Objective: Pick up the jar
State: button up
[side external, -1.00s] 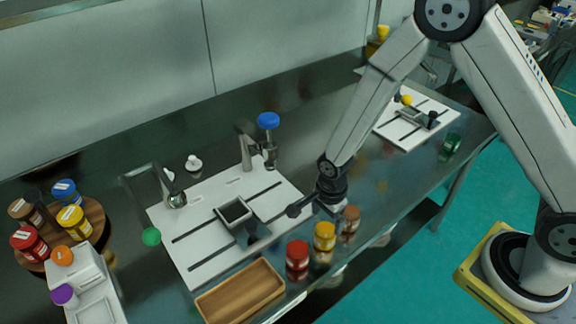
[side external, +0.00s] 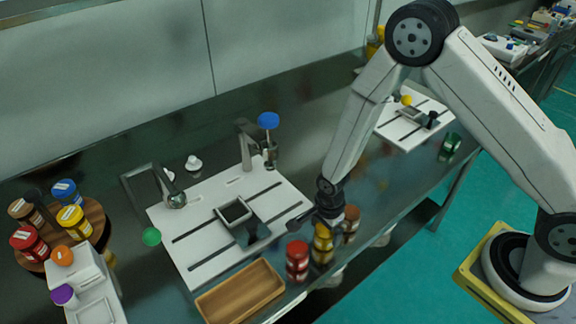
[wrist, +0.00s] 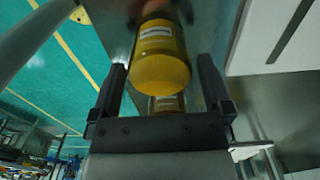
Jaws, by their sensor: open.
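A yellow-lidded jar (side external: 322,248) stands near the front edge of the bench, between a red jar (side external: 297,262) and a brown jar (side external: 351,222). My gripper (side external: 328,222) is low over the yellow jar and partly covers its top. In the wrist view the yellow jar (wrist: 162,60) with a white label lies just beyond and between my two open fingers (wrist: 162,85). Nothing is held. Another jar (wrist: 166,104) shows partly behind my gripper's body. The task does not say which jar.
A wooden tray (side external: 215,307) lies left of the red jar. A white plate (side external: 185,235) carries a square sieve box (side external: 234,213). A round wooden rack (side external: 92,213) with several jars stands far left. The bench edge is close to the jars.

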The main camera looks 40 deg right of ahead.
jog(key=shift+c, duration=0.2)
jog(key=c, duration=1.1)
jog(key=shift+o, duration=0.2)
notch_tip(320, 180, up, 10)
dwell(0.7)
